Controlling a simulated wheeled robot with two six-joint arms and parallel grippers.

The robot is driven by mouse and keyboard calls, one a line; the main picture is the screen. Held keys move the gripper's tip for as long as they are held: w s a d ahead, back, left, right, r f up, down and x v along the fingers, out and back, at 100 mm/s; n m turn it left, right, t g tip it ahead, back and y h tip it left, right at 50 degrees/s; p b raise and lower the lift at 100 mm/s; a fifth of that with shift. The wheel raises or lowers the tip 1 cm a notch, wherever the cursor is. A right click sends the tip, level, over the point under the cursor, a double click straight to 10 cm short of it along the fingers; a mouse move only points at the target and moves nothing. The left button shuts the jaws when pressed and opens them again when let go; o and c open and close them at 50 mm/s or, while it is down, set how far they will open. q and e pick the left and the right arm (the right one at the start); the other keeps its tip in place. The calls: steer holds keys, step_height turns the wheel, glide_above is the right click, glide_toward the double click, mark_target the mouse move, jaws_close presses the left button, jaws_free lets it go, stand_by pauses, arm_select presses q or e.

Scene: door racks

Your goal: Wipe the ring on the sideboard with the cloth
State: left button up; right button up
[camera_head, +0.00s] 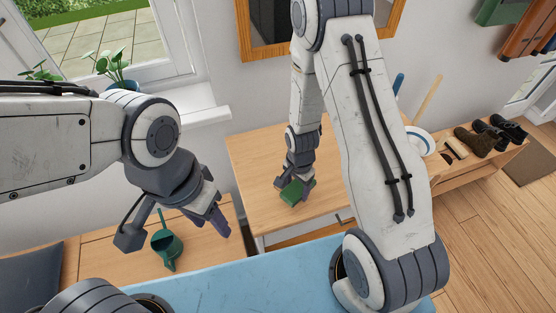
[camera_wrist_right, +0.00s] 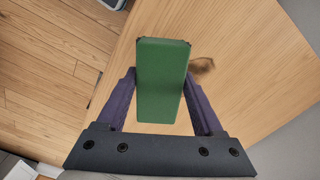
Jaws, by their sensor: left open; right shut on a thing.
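The cloth (camera_head: 291,192) is a green, flat-sided folded block in my right gripper (camera_head: 299,190). In the right wrist view the cloth (camera_wrist_right: 162,80) fills the space between the two purple fingers, which are shut on it. The sideboard (camera_head: 258,153) has a light wooden top, and the cloth is low over it; I cannot tell whether it touches. A brown smudge (camera_wrist_right: 203,66), seemingly the ring, shows on the wood just right of the cloth, partly hidden by it. My left gripper (camera_head: 217,217) is open and empty, left of the sideboard.
A green watering can (camera_head: 167,246) stands on a lower wooden surface below my left gripper. Potted plants (camera_head: 112,67) stand by the window. A bench (camera_head: 462,166) with shoes and a white bowl (camera_head: 420,140) is on the right. The sideboard's left part is bare.

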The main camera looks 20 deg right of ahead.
steer(key=shift+r+p, duration=1.6)
steer(key=shift+r, duration=0.8)
